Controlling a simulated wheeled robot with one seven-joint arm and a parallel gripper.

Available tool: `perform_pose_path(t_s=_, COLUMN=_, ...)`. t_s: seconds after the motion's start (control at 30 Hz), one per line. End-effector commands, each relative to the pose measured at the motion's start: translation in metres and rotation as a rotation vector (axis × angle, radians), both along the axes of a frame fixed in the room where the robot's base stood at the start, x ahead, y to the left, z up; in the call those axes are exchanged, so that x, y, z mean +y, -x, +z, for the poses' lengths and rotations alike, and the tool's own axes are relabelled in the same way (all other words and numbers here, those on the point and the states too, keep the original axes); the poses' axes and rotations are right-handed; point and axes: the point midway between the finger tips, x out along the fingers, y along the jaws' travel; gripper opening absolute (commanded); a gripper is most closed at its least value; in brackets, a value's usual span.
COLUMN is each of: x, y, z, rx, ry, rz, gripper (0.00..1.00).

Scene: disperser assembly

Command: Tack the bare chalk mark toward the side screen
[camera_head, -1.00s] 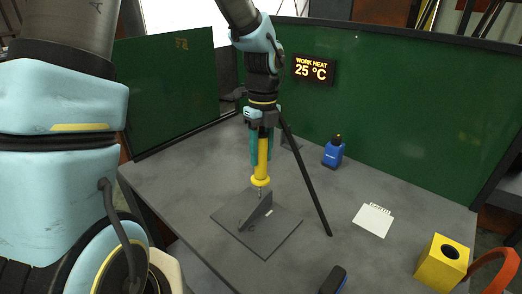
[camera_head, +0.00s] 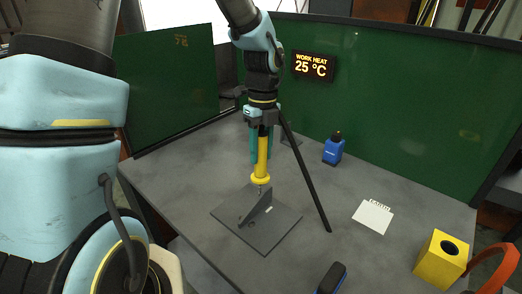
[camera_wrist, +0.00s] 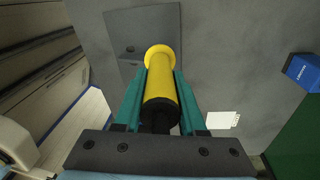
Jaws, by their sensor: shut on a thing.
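My gripper (camera_head: 261,150) is shut on a yellow torch-like tool (camera_head: 262,155), which points down at the workpiece. In the wrist view the tool (camera_wrist: 160,88) lies between the two teal fingers. Below is a grey base plate (camera_head: 270,236) with an upright triangular grey plate (camera_head: 257,206) standing on it. The tool's tip is at the far end of the upright plate; I cannot tell whether it touches. A small pale mark (camera_head: 268,209) shows on the base plate, right of the upright plate. Green screens stand at the left (camera_head: 170,90) and along the back right (camera_head: 410,110).
A display (camera_head: 313,66) on the back screen reads "WORK HEAT 25 °C". A dark rod slants down right of my gripper.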

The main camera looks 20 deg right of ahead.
Motion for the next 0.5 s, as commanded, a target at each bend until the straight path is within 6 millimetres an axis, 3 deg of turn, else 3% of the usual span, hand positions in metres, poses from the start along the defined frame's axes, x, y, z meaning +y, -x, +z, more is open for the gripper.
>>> perform_pose_path(t_s=0.5, x=-0.0001, y=0.0, z=-0.0077, rx=0.0, ry=0.0, rz=0.0, gripper=0.0)
